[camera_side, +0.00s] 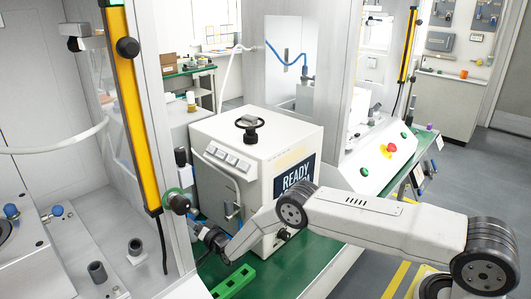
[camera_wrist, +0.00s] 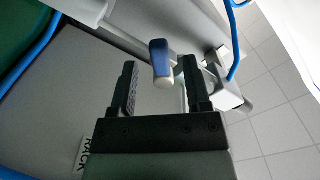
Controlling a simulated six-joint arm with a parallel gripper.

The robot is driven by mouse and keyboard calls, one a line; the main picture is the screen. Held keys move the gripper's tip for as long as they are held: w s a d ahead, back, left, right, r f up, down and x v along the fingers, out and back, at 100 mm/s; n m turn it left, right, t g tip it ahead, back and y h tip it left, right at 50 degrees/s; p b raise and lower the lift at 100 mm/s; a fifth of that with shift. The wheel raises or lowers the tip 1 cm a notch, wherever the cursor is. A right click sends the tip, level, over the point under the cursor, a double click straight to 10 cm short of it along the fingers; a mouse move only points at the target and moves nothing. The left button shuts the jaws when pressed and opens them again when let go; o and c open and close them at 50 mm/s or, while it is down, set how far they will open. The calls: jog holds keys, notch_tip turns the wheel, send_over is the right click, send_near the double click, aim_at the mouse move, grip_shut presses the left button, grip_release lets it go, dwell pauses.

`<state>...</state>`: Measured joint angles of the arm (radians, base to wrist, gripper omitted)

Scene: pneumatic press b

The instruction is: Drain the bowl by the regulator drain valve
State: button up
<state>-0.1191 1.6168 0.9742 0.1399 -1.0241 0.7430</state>
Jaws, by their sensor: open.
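My gripper (camera_wrist: 163,75) is open in the wrist view, its two dark fingers apart. A small lever-like piece (camera_wrist: 160,62), blue with a pale rounded tip, shows between the fingers, with gaps on both sides. It may be the drain valve; I cannot tell for sure. A grey metal fitting (camera_wrist: 222,88) is behind the right finger. In the side view my gripper (camera_side: 213,240) is low by the front post, left of the white cabinet. A dark round knob with a green ring (camera_side: 178,202) is just above it. I cannot make out the bowl.
Blue hoses run at the upper left (camera_wrist: 32,62) and upper right (camera_wrist: 235,40) of the wrist view. The white cabinet (camera_side: 255,160) and the yellow-striped post (camera_side: 134,110) stand close to my gripper. A green slotted block (camera_side: 234,281) lies in front.

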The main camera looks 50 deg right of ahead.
jog(key=s, duration=0.6)
jog(key=shift+s, duration=0.25)
dwell(0.4)
jog(key=shift+r, duration=0.15)
jog(key=s+d+r+n+g, duration=0.2)
jog(key=s+r+n+g, duration=0.15)
jog(key=r, duration=0.35)
jog(key=s+d+r+n+g, duration=0.1)
jog(key=s+r+n+g, duration=0.1)
jog(key=s+r+g, duration=0.35)
jog(key=s+d+r+n+g, duration=0.1)
jog(key=s+r+n+g, duration=0.1)
jog(key=s, duration=1)
jog(key=s+d+r+n+g, duration=0.2)
jog(key=s+r+g, duration=0.2)
jog(key=s, duration=0.9)
jog(key=shift+s+r, duration=0.3)
jog(key=shift+d+r, duration=0.1)
jog(key=shift+r, duration=0.05)
